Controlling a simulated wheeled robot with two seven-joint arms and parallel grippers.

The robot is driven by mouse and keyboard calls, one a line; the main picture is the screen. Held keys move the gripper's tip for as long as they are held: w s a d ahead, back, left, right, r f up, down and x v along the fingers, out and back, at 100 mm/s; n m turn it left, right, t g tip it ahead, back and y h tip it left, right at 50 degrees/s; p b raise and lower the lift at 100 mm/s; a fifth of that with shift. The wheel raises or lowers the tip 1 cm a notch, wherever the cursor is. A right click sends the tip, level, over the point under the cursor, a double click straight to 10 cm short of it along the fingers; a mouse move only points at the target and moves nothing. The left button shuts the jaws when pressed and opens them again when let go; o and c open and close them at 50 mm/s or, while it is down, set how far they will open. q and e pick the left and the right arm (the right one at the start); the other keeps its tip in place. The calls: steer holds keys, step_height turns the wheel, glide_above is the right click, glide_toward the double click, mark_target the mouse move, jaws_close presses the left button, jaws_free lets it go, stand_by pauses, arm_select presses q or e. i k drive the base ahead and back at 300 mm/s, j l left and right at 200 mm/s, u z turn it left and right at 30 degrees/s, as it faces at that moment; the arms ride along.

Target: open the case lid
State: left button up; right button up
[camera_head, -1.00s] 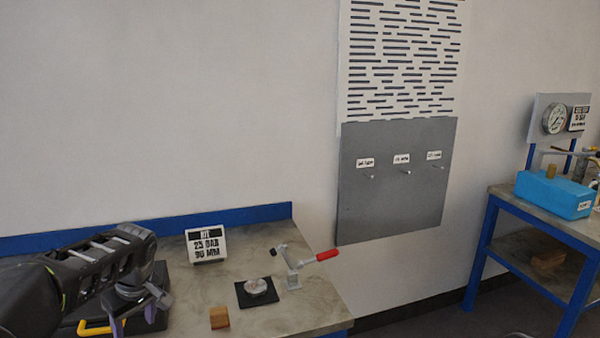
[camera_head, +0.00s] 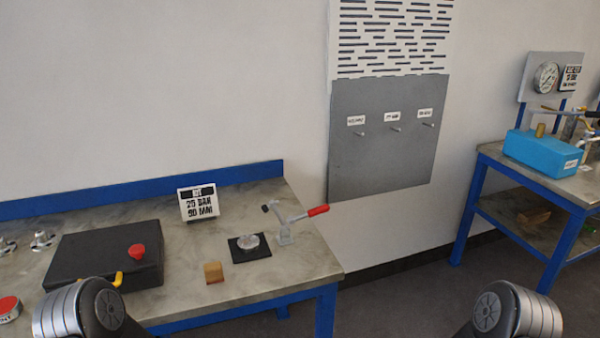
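The black case (camera_head: 100,259) lies flat on the grey bench at the left, and its lid is shut. A yellow handle (camera_head: 118,279) shows at its front edge. A red knob-like piece (camera_head: 137,252) sits on the right part of the lid. Two rounded grey-and-black parts of my arms show at the bottom edge, one at the left in front of the case and one at the right. My gripper fingers are not in the picture.
On the bench (camera_head: 310,262) stand a sign (camera_head: 198,202), a red-handled clamp (camera_head: 287,220), a metal disc on a black pad (camera_head: 249,243) and a wooden block (camera_head: 213,272). Metal flanged parts (camera_head: 42,239) and a red-topped disc (camera_head: 9,308) lie left. A second bench holds a blue box (camera_head: 541,151).

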mark_target(103, 252)
steer(key=u, duration=1.25)
